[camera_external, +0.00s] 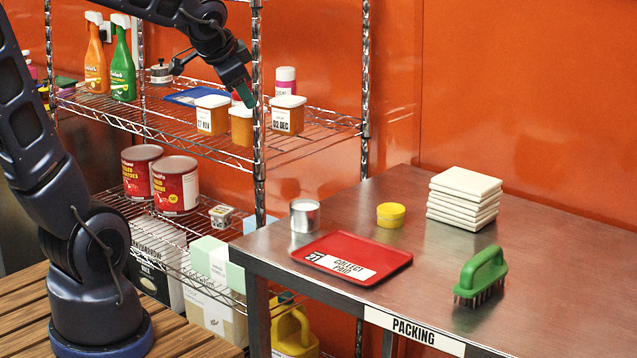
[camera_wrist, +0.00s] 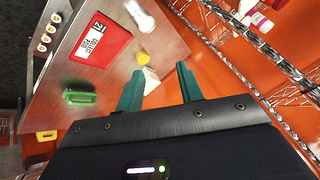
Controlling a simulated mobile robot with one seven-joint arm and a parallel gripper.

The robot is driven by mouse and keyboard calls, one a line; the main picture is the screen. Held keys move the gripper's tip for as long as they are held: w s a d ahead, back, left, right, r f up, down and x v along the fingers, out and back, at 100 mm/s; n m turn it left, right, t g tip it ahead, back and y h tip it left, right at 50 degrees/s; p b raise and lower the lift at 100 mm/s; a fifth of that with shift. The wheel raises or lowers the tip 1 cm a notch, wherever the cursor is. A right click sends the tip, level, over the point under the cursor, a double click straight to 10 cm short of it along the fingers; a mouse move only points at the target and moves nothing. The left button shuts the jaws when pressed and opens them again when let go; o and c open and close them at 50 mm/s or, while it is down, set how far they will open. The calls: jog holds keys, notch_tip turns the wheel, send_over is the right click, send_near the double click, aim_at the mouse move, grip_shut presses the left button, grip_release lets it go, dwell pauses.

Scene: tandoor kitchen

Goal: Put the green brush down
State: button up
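The green brush (camera_external: 482,273) stands bristles down on the metal packing table (camera_external: 560,290), near its front right. Its handle is up and nothing holds it. It also shows at the left of the wrist view (camera_wrist: 80,98), on the table. My gripper (camera_external: 243,90) is by the wire shelf, well to the left of the brush and above the table height. In the wrist view its two green fingers (camera_wrist: 157,75) are spread apart, with nothing held between them.
A red tray (camera_external: 390,262), a metal can (camera_external: 304,216), a yellow tub (camera_external: 391,215) and stacked white tiles (camera_external: 464,198) are on the table. Orange tubs with white lids (camera_external: 212,116) sit on the shelf close to my gripper. A chrome shelf post (camera_external: 258,150) stands nearby.

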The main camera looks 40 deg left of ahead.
jog(key=s+n+g+h, duration=0.1)
jog(key=s+n, duration=0.4)
jog(key=s, duration=0.9)
jog(key=shift+s+d+r+n+g, duration=0.3)
jog(key=shift+r+g, duration=0.15)
jog(key=shift+g, duration=0.35)
